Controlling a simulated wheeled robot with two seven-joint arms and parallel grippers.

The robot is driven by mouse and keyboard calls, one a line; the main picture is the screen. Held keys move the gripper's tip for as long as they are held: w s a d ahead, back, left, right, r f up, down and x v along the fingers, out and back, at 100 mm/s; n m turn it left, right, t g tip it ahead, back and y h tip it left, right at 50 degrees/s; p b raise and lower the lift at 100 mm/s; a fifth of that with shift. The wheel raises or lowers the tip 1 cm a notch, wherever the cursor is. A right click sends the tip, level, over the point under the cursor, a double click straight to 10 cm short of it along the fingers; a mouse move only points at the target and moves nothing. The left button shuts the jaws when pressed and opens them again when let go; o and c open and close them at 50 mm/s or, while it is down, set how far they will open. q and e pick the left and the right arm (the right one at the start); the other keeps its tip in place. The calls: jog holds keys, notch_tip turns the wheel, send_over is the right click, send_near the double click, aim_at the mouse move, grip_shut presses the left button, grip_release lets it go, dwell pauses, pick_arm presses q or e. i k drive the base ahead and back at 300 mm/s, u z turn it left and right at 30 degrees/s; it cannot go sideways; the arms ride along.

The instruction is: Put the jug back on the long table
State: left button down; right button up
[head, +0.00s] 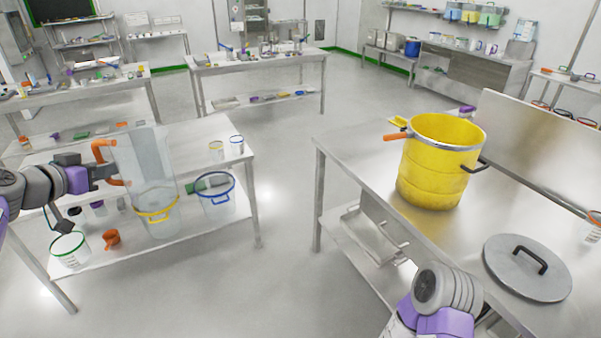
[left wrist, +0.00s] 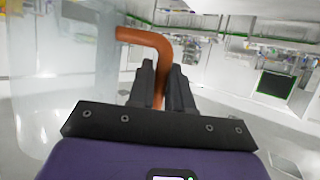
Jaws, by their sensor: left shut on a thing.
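The jug (head: 140,155) is tall, clear and has an orange handle. It is upright in the air in front of the left steel table (head: 200,133), as seen in the head view. My left gripper (head: 112,172) is shut on the handle. In the left wrist view, the orange handle (left wrist: 158,55) runs down between the two dark fingers and the jug's clear wall (left wrist: 60,75) fills the left side. Part of my right arm shows at the bottom of the head view; its gripper is not in view. Which table is the long one I cannot tell.
The right steel table (head: 370,160) holds a yellow drum (head: 435,165) and a round metal lid (head: 527,268). Two small tubs (head: 237,145) stand on the left table's right end. Buckets, including a blue-rimmed one (head: 217,200), are on its lower shelf. Open floor lies between the tables.

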aim_at(485, 220)
jog(key=z, duration=2.15)
jog(key=i, duration=0.35)
jog(key=u, duration=0.05)
